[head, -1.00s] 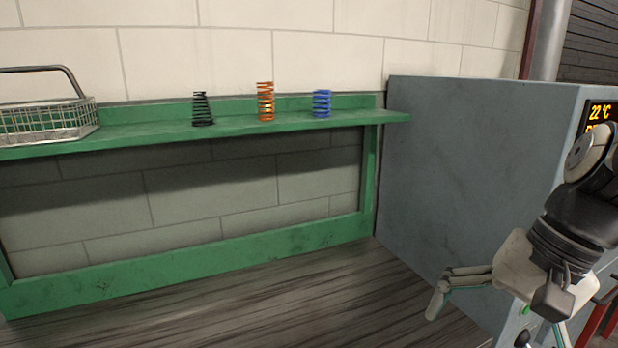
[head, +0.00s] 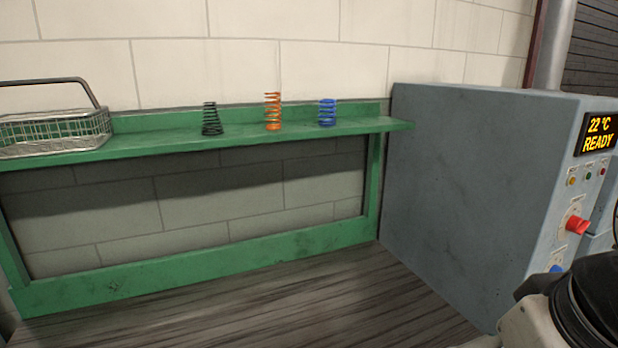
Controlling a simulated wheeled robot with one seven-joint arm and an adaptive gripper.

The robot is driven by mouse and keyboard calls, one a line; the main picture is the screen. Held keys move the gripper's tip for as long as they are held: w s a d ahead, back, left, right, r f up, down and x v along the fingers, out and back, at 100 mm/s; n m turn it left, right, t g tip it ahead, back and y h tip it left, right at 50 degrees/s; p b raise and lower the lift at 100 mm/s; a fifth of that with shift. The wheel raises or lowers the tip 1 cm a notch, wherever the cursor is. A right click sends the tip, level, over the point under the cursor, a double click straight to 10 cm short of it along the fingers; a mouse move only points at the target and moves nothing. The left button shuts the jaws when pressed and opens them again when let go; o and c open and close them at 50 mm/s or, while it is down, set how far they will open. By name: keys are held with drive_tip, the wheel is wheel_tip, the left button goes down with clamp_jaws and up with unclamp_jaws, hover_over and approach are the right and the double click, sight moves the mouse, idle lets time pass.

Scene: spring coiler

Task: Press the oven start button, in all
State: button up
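The oven (head: 460,190) is a large blue-grey box at the right of the head view. Its display (head: 598,134) reads "22 °C READY". I cannot tell which part is the start button; the lower front panel is hidden by my arm and the picture edge.
A green shelf (head: 165,140) along the white block wall holds a wire basket (head: 55,132), a black spring (head: 211,120), an orange spring (head: 272,112) and a blue spring (head: 327,113). The dark wooden surface (head: 270,305) below is clear.

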clamp_jaws()
idle(1.2)
